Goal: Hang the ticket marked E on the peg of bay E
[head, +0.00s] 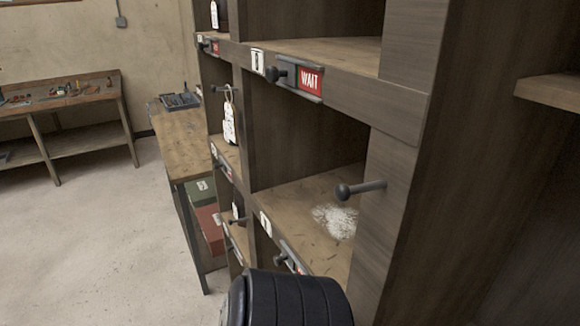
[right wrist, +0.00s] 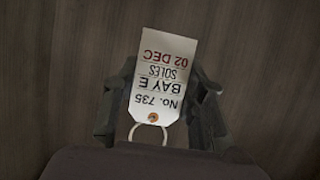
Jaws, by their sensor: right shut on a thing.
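In the right wrist view a white ticket (right wrist: 163,75) reads, upside down, "No. 735 BAY E SOLES 02 DEC". A ring (right wrist: 148,131) passes through its eyelet end. My right gripper (right wrist: 160,100) is shut on the ticket, with dark fingers on both sides, in front of a brown wooden surface. In the head view a bare dark peg (head: 360,188) sticks out from the shelf post at right. Another peg (head: 237,220) shows lower left. The bay letter plates, such as the small plate (head: 266,223), are too small to read. My left gripper is out of view.
The wooden rack (head: 395,150) has several open bays. A red WAIT slider (head: 311,81) with a knob sits on the upper shelf edge. Another ticket (head: 229,122) hangs on a peg. A bench (head: 180,135) stands behind; the floor at left is clear.

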